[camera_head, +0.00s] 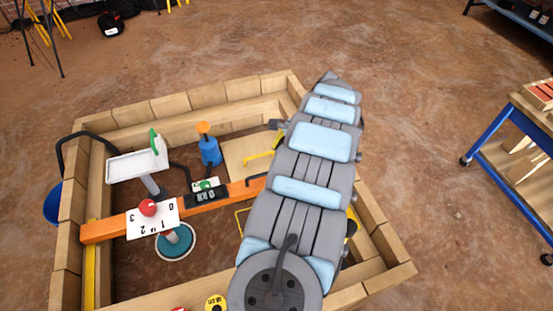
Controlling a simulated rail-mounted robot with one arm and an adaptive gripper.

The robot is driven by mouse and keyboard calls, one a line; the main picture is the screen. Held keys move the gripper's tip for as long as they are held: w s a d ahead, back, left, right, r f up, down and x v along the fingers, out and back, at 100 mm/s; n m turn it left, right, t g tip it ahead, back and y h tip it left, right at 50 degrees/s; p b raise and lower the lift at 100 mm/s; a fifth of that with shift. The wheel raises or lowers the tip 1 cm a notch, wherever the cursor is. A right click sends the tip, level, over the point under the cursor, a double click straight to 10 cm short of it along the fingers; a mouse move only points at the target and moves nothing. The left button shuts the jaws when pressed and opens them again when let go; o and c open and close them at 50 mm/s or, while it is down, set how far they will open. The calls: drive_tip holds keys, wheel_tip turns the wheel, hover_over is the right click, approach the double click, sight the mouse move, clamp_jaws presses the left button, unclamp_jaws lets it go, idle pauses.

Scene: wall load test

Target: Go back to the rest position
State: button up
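My grey and light blue arm fills the middle of the head view, rising from the bottom centre toward the upper right over a wooden-walled box (208,97). I cannot make out my gripper or its fingers. Inside the box, an orange beam (105,229) runs from the left wall until my arm covers it. A white card (165,219) with numbers, a red ball (148,207) and a black display (206,196) are at the beam. My arm hides the right part of the box's inside.
In the box are a white tray (130,166), a blue bottle-like object (210,151) and a teal-rimmed disc (175,254). A blue-legged wheeled table (495,130) stands at the right. The brown floor (430,100) between box and table is clear. A black item (111,27) lies behind.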

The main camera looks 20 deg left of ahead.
drive_tip(key=shift+d+r, duration=0.25)
drive_tip(key=shift+r, duration=0.25)
